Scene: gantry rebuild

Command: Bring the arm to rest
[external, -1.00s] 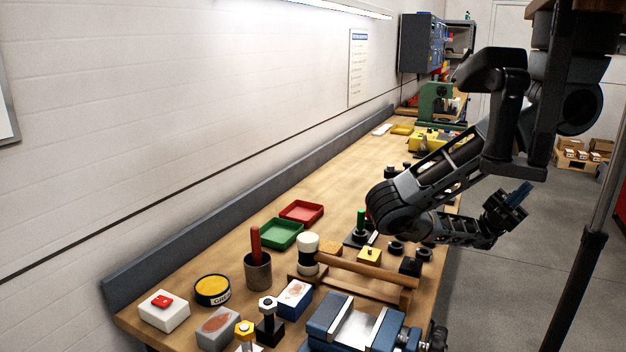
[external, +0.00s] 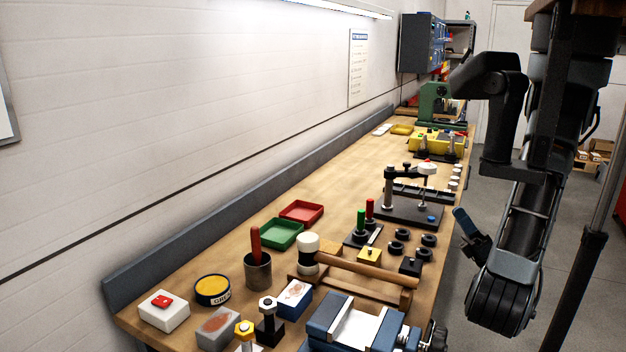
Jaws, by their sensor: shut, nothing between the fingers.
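My arm (external: 527,225) hangs down to the right of the workbench (external: 345,165), clear of its edge. Its elbow (external: 501,303) is low, in front of the grey floor. My gripper (external: 463,222) shows beside the arm, off the bench's right edge. It is small and dark here, with its fingers pointing up and to the left. It is shut and holds nothing. Part of the forearm is hidden behind the elbow and the upper arm.
On the bench stand a blue vise (external: 352,325), a mallet (external: 308,250) on a wooden rack, a green tray (external: 281,234), a red tray (external: 301,212) and a dark fixture (external: 410,212). A dark pole (external: 578,285) stands right of my arm. Grey floor lies open beyond.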

